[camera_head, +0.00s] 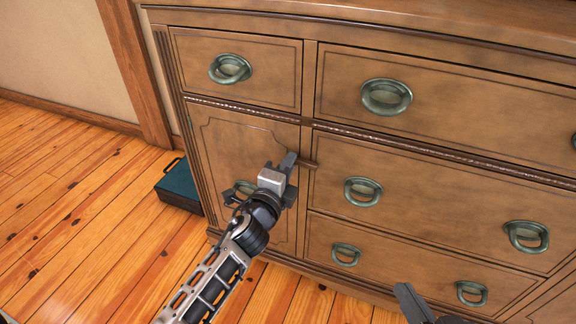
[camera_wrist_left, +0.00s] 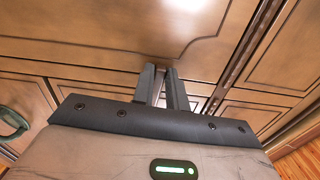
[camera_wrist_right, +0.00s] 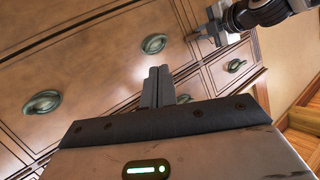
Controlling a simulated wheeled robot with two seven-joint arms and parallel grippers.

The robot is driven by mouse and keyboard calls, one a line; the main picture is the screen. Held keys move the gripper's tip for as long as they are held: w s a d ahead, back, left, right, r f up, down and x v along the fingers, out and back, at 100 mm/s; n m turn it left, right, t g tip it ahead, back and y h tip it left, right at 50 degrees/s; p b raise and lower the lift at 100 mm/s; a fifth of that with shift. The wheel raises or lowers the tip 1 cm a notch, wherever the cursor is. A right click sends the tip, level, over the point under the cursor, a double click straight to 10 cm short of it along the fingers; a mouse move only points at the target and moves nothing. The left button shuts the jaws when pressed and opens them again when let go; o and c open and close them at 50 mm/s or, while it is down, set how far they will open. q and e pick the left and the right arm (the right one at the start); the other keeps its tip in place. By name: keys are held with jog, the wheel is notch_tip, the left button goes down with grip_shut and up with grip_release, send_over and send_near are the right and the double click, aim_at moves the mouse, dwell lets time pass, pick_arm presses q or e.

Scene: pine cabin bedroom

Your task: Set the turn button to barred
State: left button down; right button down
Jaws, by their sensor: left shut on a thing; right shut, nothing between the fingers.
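The turn button (camera_head: 309,164) is a small brown wooden bar on the dresser front, at the upper right edge of the cabinet door (camera_head: 225,145). It lies roughly level; its right end shows beside my left gripper, and the rest is hidden behind the fingers. My left gripper (camera_head: 288,163) is at the turn button, its fingers shut on it with a narrow gap between them in the left wrist view (camera_wrist_left: 163,72). My right gripper (camera_head: 408,295) is shut and empty, low in front of the drawers; its closed fingers show in the right wrist view (camera_wrist_right: 160,72).
The brown dresser has several drawers with green ring handles (camera_head: 386,97). The door's own handle (camera_head: 240,190) is partly behind my left arm. A dark teal case (camera_head: 180,187) lies on the plank floor left of the dresser. Open floor (camera_head: 70,220) extends left.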

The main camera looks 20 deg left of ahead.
pick_arm(q)
jog(key=c, duration=1.4)
grip_release()
